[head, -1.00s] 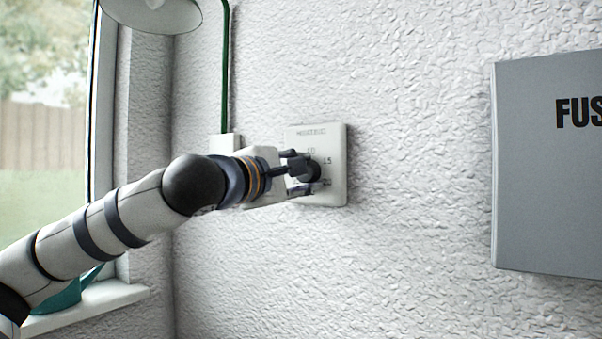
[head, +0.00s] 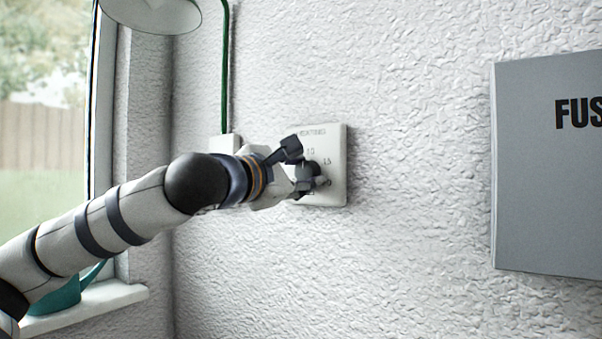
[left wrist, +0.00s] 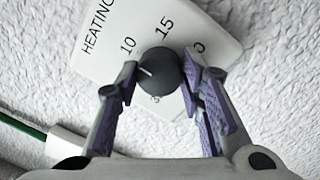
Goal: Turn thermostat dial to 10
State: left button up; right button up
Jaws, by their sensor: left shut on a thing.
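The thermostat is a white square plate (head: 336,138) on the wall with a round dark dial (head: 311,170). In the left wrist view the plate (left wrist: 215,38) reads "HEATING" with numbers such as 10 and 15. The grey dial (left wrist: 160,68) has a white pointer line, which points left and slightly up in that view, near the 10 but seemingly a little below it. My left gripper (left wrist: 162,80) has a finger on each side of the dial and is shut on it. In the head view the left gripper (head: 307,166) looks rolled, partly covering the dial and plate. My right gripper is out of view.
A grey fuse box (head: 548,200) hangs on the wall at right. A lamp shade (head: 152,12) is at top left, and a green cable (head: 225,70) runs down to a white fitting behind my wrist. The wall between plate and fuse box is clear.

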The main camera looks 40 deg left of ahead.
pick_arm(q)
jog(key=o, duration=1.2)
jog(key=shift+c, duration=0.2)
jog(key=s+d, duration=0.1)
jog(key=s, duration=1.1)
jog(key=shift+d+f, duration=0.3)
jog(key=shift+d, duration=0.05)
